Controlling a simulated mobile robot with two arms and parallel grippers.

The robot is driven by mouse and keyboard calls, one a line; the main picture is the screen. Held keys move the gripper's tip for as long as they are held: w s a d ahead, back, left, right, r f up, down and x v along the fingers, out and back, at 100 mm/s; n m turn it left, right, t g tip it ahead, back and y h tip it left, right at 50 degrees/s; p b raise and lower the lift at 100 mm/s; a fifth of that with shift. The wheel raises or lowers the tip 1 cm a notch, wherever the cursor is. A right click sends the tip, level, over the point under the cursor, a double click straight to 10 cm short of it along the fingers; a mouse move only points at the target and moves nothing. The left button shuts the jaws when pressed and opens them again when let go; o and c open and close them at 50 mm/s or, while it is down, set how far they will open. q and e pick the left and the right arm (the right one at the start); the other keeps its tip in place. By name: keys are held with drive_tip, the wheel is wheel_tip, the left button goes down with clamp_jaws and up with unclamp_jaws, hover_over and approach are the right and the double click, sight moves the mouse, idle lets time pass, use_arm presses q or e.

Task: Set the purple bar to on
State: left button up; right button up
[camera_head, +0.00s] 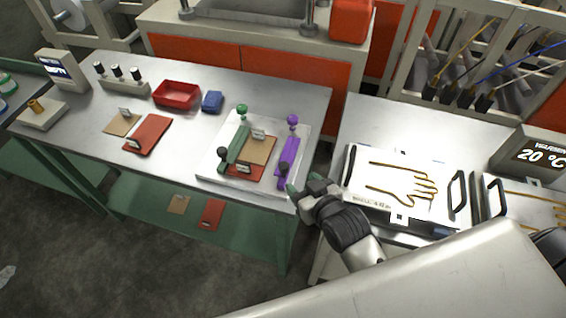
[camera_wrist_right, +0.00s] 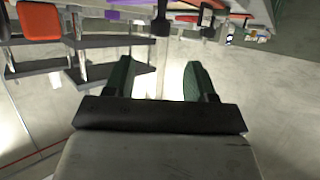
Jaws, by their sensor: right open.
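The purple bar (camera_head: 287,158) lies along the right side of a pale plate (camera_head: 215,170) on the left table. In the right wrist view, part of the purple bar (camera_wrist_right: 130,3) shows at the top edge. A green bar (camera_head: 238,142) lies along the plate's left side. My right gripper (camera_head: 296,188) is open and empty, just right of the purple bar's near end, apparently apart from it. Its two green fingers show spread in the wrist view (camera_wrist_right: 158,80). My left gripper is out of view.
Between the bars lie a brown card (camera_head: 262,150) and a red card (camera_head: 240,171) with clips. A red tray (camera_head: 176,95) and a blue box (camera_head: 212,102) stand behind. A glove panel (camera_head: 355,180) lies on the right bench, close to my right arm.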

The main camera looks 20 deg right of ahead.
sight(287, 170)
drive_tip(key=p+x, duration=0.1)
drive_tip(key=x, duration=0.9)
drive_tip(key=shift+w+f, duration=0.2)
drive_tip(key=shift+c, duration=0.3)
